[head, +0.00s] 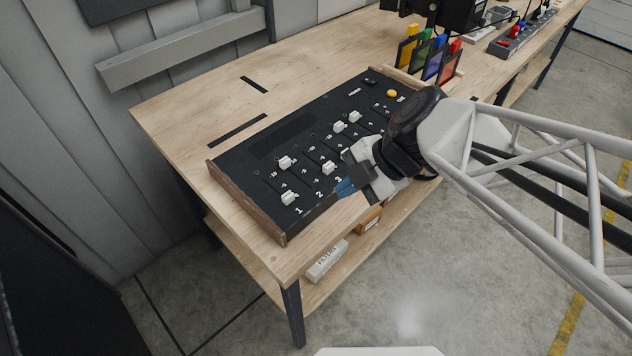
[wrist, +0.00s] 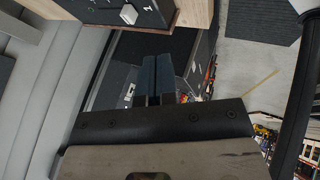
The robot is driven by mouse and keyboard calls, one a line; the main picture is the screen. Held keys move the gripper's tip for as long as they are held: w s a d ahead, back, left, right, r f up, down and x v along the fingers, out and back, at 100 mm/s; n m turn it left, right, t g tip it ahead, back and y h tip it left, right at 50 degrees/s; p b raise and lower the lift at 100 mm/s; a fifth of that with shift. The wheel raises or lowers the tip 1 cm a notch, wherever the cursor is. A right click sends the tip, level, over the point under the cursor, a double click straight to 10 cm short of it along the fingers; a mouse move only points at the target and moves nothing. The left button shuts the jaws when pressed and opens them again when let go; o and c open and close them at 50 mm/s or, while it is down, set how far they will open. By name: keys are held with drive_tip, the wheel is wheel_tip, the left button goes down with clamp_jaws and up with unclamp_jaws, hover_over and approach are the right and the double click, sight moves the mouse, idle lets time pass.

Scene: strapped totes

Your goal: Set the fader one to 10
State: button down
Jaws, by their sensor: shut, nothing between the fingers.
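The mixing panel (head: 245,165) is black with wooden sides and lies on the workbench. Fader one has a white knob (head: 289,198) at the near end of its slot, right beside the printed 1. The knob of fader two (head: 285,163) is at the far end of its slot, and the knob of fader three (head: 328,168) is near the front. My gripper (head: 345,188) is shut and empty, at the panel's front edge, right of fader one and apart from it. In the wrist view the blue-grey fingers (wrist: 158,72) are together; one white knob (wrist: 128,14) shows at the top.
More white fader knobs (head: 354,116) and a yellow button (head: 392,93) are farther along the panel. Coloured cards (head: 433,60) stand in a rack behind my arm. A box marked FILTERS (head: 327,261) lies on the lower shelf. The bench (head: 180,110) is clear left of the panel.

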drive_tip(key=shift+a+f, duration=0.1)
drive_tip(key=shift+x, duration=4.75)
drive_tip(key=shift+w+a, duration=1.45)
drive_tip(key=shift+w+a, duration=3)
drive_tip(key=shift+a, duration=0.05)
drive_tip(key=shift+d, duration=0.1)
drive_tip(key=shift+s+d, duration=1)
drive_tip(key=shift+s, duration=0.05)
drive_tip(key=v, duration=1)
drive_tip(key=shift+s+d, duration=0.35)
drive_tip(key=shift+s, duration=0.05)
